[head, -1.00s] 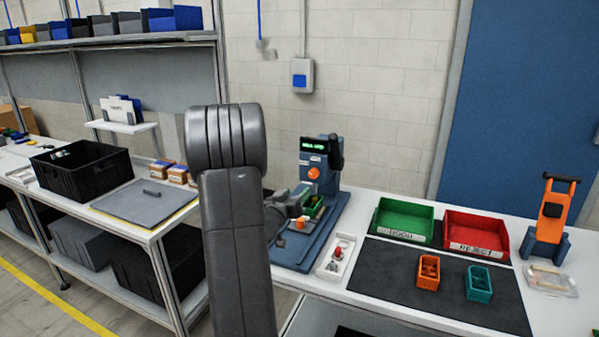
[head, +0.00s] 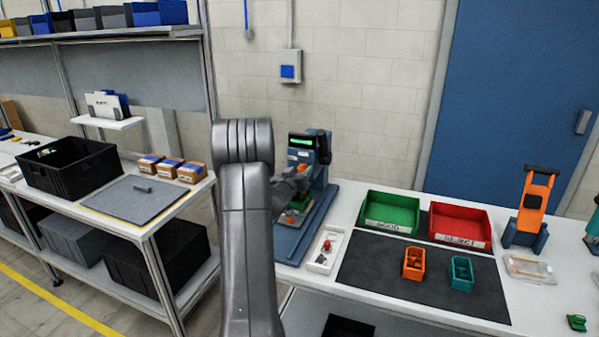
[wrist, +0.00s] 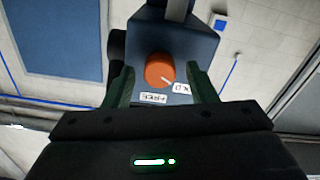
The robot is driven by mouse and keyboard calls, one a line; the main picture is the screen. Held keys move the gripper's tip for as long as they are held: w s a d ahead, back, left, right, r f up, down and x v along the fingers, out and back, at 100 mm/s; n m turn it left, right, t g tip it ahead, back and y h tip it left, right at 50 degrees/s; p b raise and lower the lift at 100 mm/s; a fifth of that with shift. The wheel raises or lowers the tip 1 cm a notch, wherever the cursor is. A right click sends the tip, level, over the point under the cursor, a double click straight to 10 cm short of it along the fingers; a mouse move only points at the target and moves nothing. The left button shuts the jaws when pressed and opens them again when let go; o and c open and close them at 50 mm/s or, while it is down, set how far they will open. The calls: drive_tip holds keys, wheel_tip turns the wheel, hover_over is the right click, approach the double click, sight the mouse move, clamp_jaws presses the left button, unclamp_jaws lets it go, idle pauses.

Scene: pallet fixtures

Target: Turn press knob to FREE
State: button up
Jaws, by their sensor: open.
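The press (head: 322,160) is a blue-grey unit with a green lit display on the bench. Its round orange knob (wrist: 158,72) shows in the wrist view, its white mark pointing down and right toward a partly hidden label (wrist: 181,88) ending in "LD". The FREE label (wrist: 154,98) is below the knob. My gripper (wrist: 162,86) is open and empty, with one finger on each side of the knob's line and gaps to both. In the head view my gripper (head: 296,182) is in front of the press, partly hidden by my arm.
A white tray with a red-topped piece (head: 326,246) lies right of the press base. Green (head: 390,226) and red (head: 459,240) bins stand on the bench, with small orange (head: 413,263) and teal (head: 461,272) boxes on the dark mat (head: 380,281). An orange-and-blue stand (head: 531,205) is farther right.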

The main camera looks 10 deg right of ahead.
drive_tip(key=c, duration=1)
drive_tip(key=shift+f+b, duration=0.1)
drive_tip(key=shift+b, duration=0.3)
drive_tip(key=shift+m+b, duration=5.4)
drive_tip(key=shift+m, duration=0.5)
